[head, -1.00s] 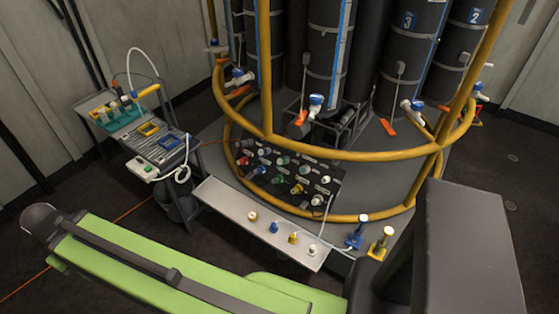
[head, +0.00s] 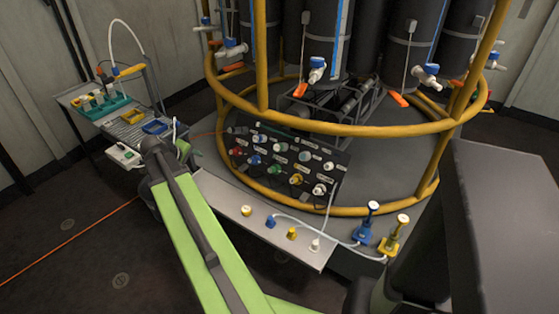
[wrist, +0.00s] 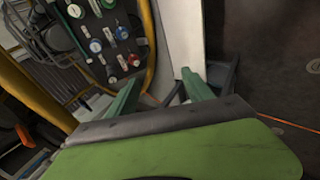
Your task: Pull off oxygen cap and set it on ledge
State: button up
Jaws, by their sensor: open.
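The dark panel (head: 325,168) holds several coloured caps or fittings, among them a red one (head: 237,152), green ones (head: 281,147) and a yellow one (head: 296,180). Its labels are too small to read, so I cannot tell which cap is oxygen. The pale ledge (head: 220,194) runs below the panel; the panel (wrist: 105,60) and ledge (wrist: 184,35) also show in the wrist view. My gripper (wrist: 161,90) is open, its green fingers spread, with nothing visible between them. In the head view it is at the ledge's left end, left of the panel.
A cream cap (head: 246,211), blue cap (head: 270,222), yellow cap (head: 291,233) and white cap (head: 315,244) stand on the ledge. Yellow rails (head: 345,129) curve above and around the panel. A cart (head: 135,132) stands left. Blue (head: 366,225) and yellow (head: 392,236) stands are at right.

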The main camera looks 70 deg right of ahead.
jog(key=s+d+f+g+h+b, duration=0.1)
jog(key=s+d+f+b, duration=0.2)
jog(key=s+d, duration=0.35)
jog(key=s+d+f+g+h+b, duration=0.1)
jog(key=s+d+f+b, duration=0.2)
jog(key=d, duration=0.6)
jog(key=g+h+b, duration=0.1)
jog(key=h+b, duration=0.1)
jog(key=b, duration=0.2)
send_near(277, 148)
jog(key=shift+d, duration=0.5)
jog(key=shift+f, duration=0.15)
jog(key=b+x, duration=0.4)
jog(key=x, duration=0.3)
jog(key=shift+d+f, duration=0.25)
jog(key=shift+f, duration=0.1)
jog(key=shift+s+d+f+b, duration=0.2)
jog(key=shift+s+d+b, duration=0.1)
jog(key=shift+d, duration=0.2)
grip_shut()
